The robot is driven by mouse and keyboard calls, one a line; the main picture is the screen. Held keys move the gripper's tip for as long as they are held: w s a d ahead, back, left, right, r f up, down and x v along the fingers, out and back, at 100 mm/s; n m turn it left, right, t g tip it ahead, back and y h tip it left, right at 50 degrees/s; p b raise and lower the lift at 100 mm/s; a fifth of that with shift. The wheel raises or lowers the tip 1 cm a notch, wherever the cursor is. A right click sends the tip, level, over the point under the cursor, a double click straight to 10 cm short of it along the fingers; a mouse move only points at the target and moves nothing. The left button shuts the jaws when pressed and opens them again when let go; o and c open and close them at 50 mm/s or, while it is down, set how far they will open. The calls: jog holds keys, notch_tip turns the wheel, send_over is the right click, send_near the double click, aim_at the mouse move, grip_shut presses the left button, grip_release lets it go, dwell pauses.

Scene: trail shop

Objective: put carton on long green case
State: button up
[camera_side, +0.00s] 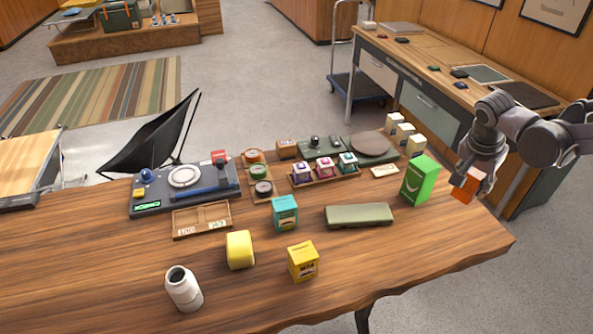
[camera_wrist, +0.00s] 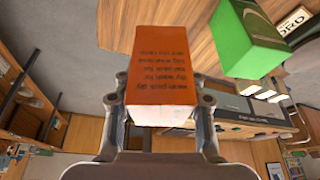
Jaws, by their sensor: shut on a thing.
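My gripper (camera_side: 474,189) is shut on an orange carton (camera_side: 467,188) and holds it in the air at the right end of the wooden table. In the wrist view the orange carton (camera_wrist: 161,70) has printed lines of text on its face and sits between the two fingers (camera_wrist: 160,110). The long green case (camera_side: 358,215) lies flat and closed on the table, to the left of my gripper, with nothing on top. I do not see the case in the wrist view.
A bright green box (camera_side: 418,181) stands upright between my gripper and the case; it also shows in the wrist view (camera_wrist: 248,38). A teal box (camera_side: 285,212), a yellow box (camera_side: 302,261), a yellow rounded block (camera_side: 240,249) and a white bottle (camera_side: 183,288) stand left of the case. The table's front right is clear.

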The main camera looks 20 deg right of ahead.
jog(key=w+a+r+n+t, duration=0.1)
jog(key=w+a+n+t, duration=0.1)
jog(key=w+a+n, duration=0.5)
jog(key=m+y, duration=0.1)
jog(key=m, duration=0.1)
send_over(363, 204)
jog(key=s, duration=0.1)
jog(key=f, duration=0.6)
jog(key=shift+s+a, duration=0.15)
jog(key=shift+a, duration=0.1)
jog(key=shift+a+f, duration=0.35)
jog(key=shift+f, duration=1.95)
jog(key=o, duration=1.2)
jog(key=shift+f, duration=0.1)
jog(key=shift+o, duration=0.2)
